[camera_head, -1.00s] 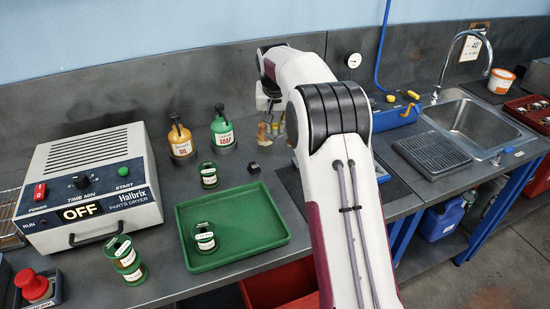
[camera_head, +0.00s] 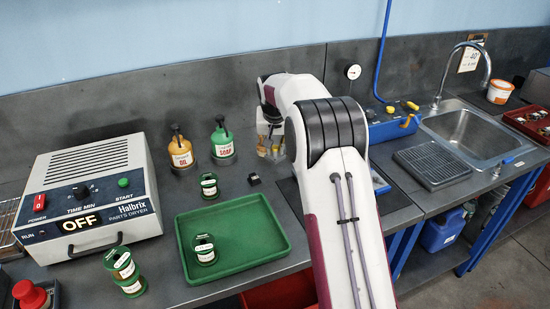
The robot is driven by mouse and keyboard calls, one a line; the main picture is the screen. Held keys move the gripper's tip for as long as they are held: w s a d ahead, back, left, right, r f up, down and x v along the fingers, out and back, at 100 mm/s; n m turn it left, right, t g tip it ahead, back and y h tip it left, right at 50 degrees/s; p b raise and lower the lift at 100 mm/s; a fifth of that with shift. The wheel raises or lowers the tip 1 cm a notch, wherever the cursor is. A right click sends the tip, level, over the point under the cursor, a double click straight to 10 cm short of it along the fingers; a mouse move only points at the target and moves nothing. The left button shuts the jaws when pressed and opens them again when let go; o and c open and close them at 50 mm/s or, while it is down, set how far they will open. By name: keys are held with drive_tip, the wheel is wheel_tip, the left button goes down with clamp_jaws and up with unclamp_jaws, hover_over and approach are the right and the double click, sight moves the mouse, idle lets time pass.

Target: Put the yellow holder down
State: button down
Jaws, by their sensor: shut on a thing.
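My gripper (camera_head: 269,126) hangs over the back of the bench, just left of my arm's bend. It is shut on a small yellowish-tan thing, which looks like the yellow holder (camera_head: 265,146). The holder is low, close to the bench top; I cannot tell whether it touches it. The fingers and my arm partly hide it, and its details are too small to make out.
A green tray (camera_head: 277,247) holds a green-lidded jar (camera_head: 204,249). Similar green jars stand behind it (camera_head: 209,185) and left of it (camera_head: 124,270). An oil bottle (camera_head: 181,152), soap bottle (camera_head: 222,143) and small black block (camera_head: 254,179) are nearby. A parts dryer (camera_head: 90,190) stands left.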

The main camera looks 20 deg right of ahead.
sight(275, 156)
drive_tip(key=shift+f, duration=1.95)
drive_tip(key=shift+f, duration=0.1)
drive_tip(key=c, duration=1.9)
unclamp_jaws()
drive_tip(key=shift+f, duration=0.1)
drive_tip(key=v, duration=1.2)
drive_tip(key=shift+r, duration=0.25)
